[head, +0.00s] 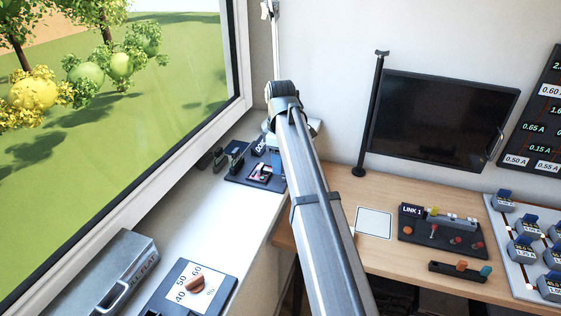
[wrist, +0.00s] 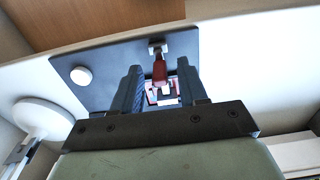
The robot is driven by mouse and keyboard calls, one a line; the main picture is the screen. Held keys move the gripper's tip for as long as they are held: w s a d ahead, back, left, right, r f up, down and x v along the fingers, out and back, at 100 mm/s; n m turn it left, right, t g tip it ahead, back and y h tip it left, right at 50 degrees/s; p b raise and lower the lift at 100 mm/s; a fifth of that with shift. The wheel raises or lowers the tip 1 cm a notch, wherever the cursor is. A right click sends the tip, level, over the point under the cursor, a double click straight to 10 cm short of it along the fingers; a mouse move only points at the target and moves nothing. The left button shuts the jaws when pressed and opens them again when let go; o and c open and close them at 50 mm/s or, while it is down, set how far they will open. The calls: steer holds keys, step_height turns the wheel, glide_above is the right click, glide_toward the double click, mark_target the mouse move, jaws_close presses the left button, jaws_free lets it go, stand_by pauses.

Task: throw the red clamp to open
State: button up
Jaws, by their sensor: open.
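The red clamp (wrist: 159,72) is mounted on a dark plate (wrist: 100,58) in the wrist view. Its red handle runs between a pale metal bracket near the plate's edge and a red and white part nearer my gripper. My gripper (wrist: 158,66) is open, with one finger on each side of the red handle and visible gaps between. I cannot tell how deep the fingers reach. In the head view the plate (head: 240,181) lies on the white sill, with small red and white parts on it. My arm hides part of it and my gripper there.
A white round knob (wrist: 81,75) sits on the plate. In the head view, a dial panel (head: 225,290) and a grey case (head: 115,270) lie on the sill beside the window. A wooden desk (head: 345,255) with a LINK 1 panel (head: 410,240) and a monitor (head: 440,120) stands right.

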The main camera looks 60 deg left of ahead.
steer(key=shift+f, duration=0.15)
jaws_close()
stand_by(0.4)
